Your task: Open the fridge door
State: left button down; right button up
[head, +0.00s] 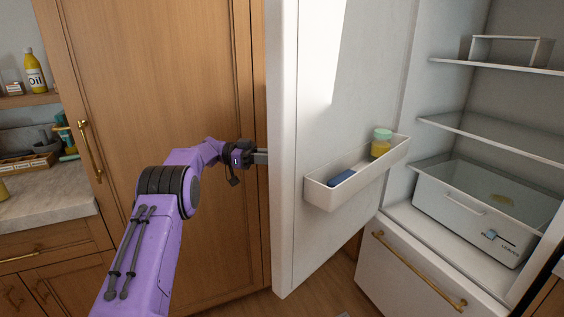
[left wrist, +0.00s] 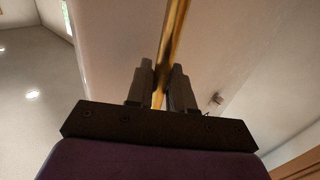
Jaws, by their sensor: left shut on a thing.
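The fridge door (head: 345,90) stands open, swung out to the left, with its inner face and door bin toward me. My left gripper (head: 262,157) reaches behind the door's outer edge in the head view, so its fingertips are partly hidden there. In the left wrist view my left gripper (left wrist: 163,92) is shut on the brass door handle (left wrist: 173,45), a long bar between its two fingers. The fridge interior (head: 480,100) is exposed, with shelves and a clear drawer (head: 480,205). My right gripper is in neither view.
The door bin (head: 340,195) holds a yellow jar with a green lid (head: 381,143) and a blue item (head: 341,178). A freezer drawer (head: 400,265) below is closed. A tall wooden cabinet (head: 160,80) stands close behind my left arm. A counter (head: 50,205) is at left.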

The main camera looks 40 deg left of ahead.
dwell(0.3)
pick_arm(q)
jog(key=c, duration=1.2)
grip_release()
jog(key=shift+a, duration=0.1)
jog(key=shift+s, duration=0.15)
jog(key=b+v, duration=0.2)
jog(key=v, duration=0.5)
jog(key=shift+s+a, duration=0.15)
jog(key=shift+a, duration=0.05)
jog(key=shift+o, duration=0.2)
